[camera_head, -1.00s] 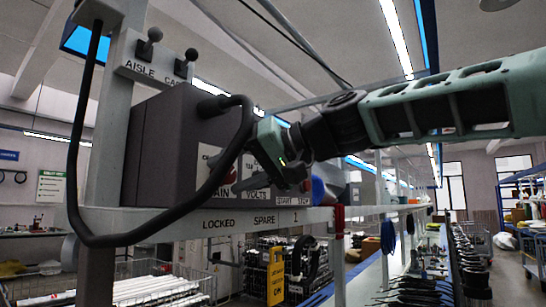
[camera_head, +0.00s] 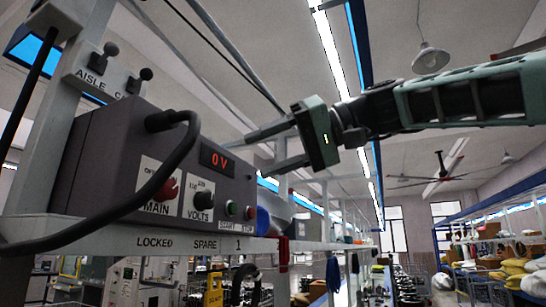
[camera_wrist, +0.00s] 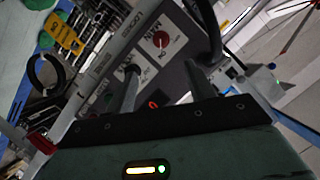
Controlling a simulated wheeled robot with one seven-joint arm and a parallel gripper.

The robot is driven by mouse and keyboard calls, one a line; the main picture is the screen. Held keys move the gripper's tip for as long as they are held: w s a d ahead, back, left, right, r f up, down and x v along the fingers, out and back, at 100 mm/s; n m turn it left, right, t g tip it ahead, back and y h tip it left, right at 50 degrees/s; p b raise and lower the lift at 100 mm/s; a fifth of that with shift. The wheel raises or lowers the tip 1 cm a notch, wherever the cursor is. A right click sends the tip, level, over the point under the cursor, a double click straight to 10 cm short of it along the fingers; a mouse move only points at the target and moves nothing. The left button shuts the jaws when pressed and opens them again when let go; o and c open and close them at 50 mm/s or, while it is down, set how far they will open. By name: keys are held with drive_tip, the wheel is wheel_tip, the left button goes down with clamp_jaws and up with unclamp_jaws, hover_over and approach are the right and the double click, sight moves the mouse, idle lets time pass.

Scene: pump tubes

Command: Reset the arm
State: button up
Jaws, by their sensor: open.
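My gripper (camera_head: 256,152) is open, with its two fingers apart and nothing between them. In the head view it is raised at the upper right of a grey control box (camera_head: 110,140), with its fingers pointing left. It also shows in the wrist view (camera_wrist: 161,68), with the box's panel beyond the fingers. The box has a red "0 V" display (camera_head: 216,160), a red MAIN knob (camera_head: 166,189), a black VOLTS knob (camera_head: 203,201), and green and red START and STOP buttons (camera_head: 231,208). The gripper appears clear of the panel.
The box stands on a shelf (camera_head: 120,232) labelled LOCKED SPARE. A thick black cable (camera_head: 180,155) loops in front of the box. An upright post (camera_head: 85,65) carries an aisle-call plate with two levers. Red and blue items hang off the shelf. Room above the box looks free.

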drive_tip(key=shift+d+r, duration=0.1)
drive_tip(key=shift+d, duration=0.15)
idle(0.4)
drive_tip(key=s+f+m+g+h, duration=0.1)
drive_tip(key=s+f+h, duration=0.25)
drive_tip(key=f, duration=1.25)
drive_tip(key=s+f+m+h, duration=0.2)
drive_tip(key=f+h, duration=0.2)
drive_tip(key=f, duration=1.2)
drive_tip(key=s+d+f+n+h, duration=0.1)
drive_tip(key=s+d+f+h, duration=0.2)
drive_tip(key=s+d+f, duration=0.4)
drive_tip(key=s+d+f+g+h, duration=0.1)
drive_tip(key=s+d+f+h, duration=0.2)
drive_tip(key=s+d+f, duration=0.5)
wheel_tip(320, 180, down, 7)
drive_tip(key=shift+r+n, duration=0.15)
drive_tip(key=shift+n, duration=0.25)
drive_tip(key=shift+d, duration=0.1)
